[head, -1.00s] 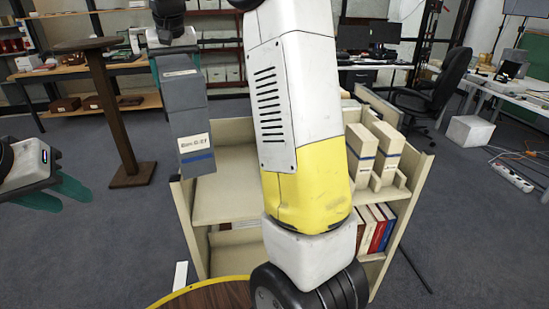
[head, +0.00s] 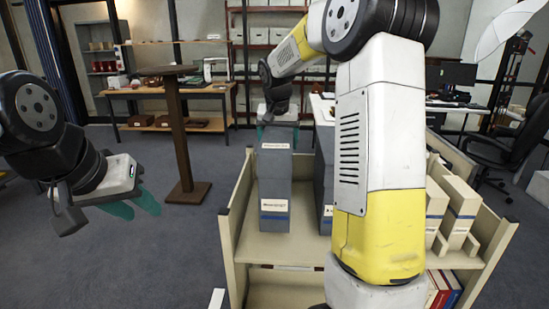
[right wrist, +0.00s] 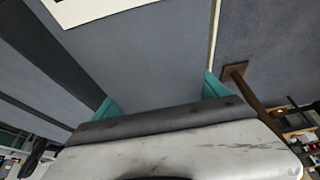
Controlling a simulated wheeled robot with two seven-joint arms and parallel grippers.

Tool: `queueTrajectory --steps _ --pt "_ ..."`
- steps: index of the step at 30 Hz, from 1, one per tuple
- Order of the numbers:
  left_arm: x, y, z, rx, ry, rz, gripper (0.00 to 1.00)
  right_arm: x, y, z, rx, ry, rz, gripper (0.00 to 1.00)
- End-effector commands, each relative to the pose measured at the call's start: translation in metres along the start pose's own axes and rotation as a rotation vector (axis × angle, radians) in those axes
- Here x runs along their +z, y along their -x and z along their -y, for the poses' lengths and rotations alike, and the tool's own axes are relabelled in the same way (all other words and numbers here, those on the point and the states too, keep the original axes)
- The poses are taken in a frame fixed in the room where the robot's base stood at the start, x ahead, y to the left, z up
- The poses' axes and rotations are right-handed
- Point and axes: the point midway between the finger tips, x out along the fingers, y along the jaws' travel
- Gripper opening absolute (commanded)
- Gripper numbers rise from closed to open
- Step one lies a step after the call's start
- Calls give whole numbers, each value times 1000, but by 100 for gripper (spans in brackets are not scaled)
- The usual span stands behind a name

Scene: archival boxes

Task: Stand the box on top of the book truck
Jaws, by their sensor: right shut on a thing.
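The grey box (head: 275,180), with white labels and a blue band low on its front, is upright over the left part of the book truck's top (head: 285,249). Its lower edge looks at or very near the shelf; I cannot tell if it touches. My right gripper (head: 278,126) is shut on the box's upper end from behind. In the right wrist view the box's grey side (right wrist: 150,50) lies between the teal fingers (right wrist: 160,98). My left gripper (head: 132,204) is apart from the truck at left, its teal fingers spread and empty.
Another grey box (head: 324,175) stands just right of the held one, partly hidden by my right arm. Cream boxes (head: 460,212) stand at the truck's right side, with books (head: 440,290) below. A brown wooden stand (head: 178,140) is behind left. Open floor lies left of the truck.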

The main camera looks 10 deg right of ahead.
Motion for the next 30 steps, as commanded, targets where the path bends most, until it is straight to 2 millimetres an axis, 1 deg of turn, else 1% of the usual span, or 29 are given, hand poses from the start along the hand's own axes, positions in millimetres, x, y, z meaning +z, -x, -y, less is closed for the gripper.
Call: queueTrajectory --steps 5,12,24,25,27,30 --pt "0 0 0 0 0 0 36 2 -8 0 -1 0 -4 11" --pt "0 0 0 0 0 0 36 14 -35 0 -1 1 -3 11" --pt "0 0 0 0 0 0 36 15 -39 0 -2 0 -5 11" --pt "0 0 0 0 0 0 36 16 -40 0 0 0 -1 88" --pt "0 0 0 0 0 0 36 16 -40 0 0 0 -1 100" --pt "0 0 0 0 0 0 36 16 -40 0 0 0 -1 100"
